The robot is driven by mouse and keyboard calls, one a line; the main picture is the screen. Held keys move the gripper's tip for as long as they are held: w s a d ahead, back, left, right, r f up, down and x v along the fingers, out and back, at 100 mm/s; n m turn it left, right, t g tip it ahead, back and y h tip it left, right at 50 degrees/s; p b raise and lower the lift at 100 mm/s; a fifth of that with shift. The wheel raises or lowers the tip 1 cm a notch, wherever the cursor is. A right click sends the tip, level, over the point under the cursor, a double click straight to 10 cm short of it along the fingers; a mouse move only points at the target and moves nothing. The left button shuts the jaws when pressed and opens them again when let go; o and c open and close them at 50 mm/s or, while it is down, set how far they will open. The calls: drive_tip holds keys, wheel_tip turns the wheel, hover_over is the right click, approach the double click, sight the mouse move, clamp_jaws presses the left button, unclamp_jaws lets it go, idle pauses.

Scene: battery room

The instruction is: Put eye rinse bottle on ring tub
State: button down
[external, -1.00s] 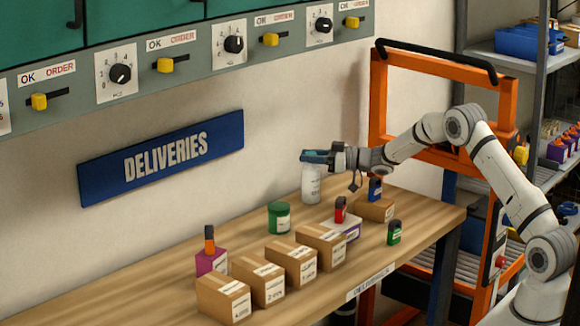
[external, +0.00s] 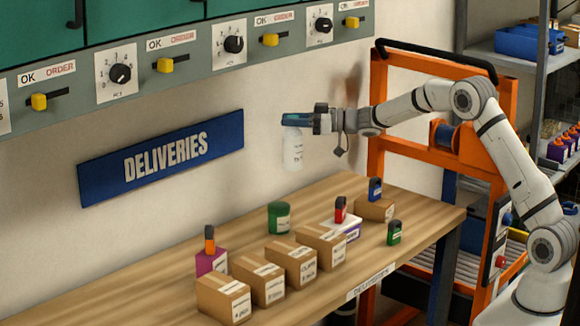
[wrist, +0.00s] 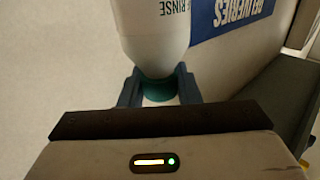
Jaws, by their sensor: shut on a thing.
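The eye rinse bottle, white with a green cap, hangs upright (external: 293,150) below my gripper (external: 293,121) in the external view, clear of the table. In the wrist view the bottle (wrist: 157,35) shows part of its print, "RINSE", and my gripper (wrist: 160,88) is shut with one finger on each side of the cap. A round green tub with a pale label (external: 279,217) stands on the table, below and slightly left of the bottle. It looks like the ring tub, but its label is too small to read.
The wooden table (external: 150,285) holds several cartons (external: 290,262) in a row along the front. The wall with the DELIVERIES sign (external: 165,155) is behind.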

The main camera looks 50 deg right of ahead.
drive_tip(key=s+a+r+n+g+y+p, duration=0.1)
drive_tip(key=s+a+r, duration=0.1)
drive_tip(key=a, duration=0.3)
drive_tip(key=s+a+r+p, duration=0.1)
drive_tip(key=s+a+r, duration=0.1)
drive_tip(key=a, duration=0.2)
wheel_tip(320, 180, down, 10)
drive_tip(key=shift+a+f+p, duration=0.2)
drive_tip(key=shift+a+p, duration=0.2)
drive_tip(key=shift+a, duration=0.05)
drive_tip(key=c, duration=1.1)
unclamp_jaws()
drive_tip(key=shift+w, duration=0.1)
drive_tip(key=shift+r, duration=0.1)
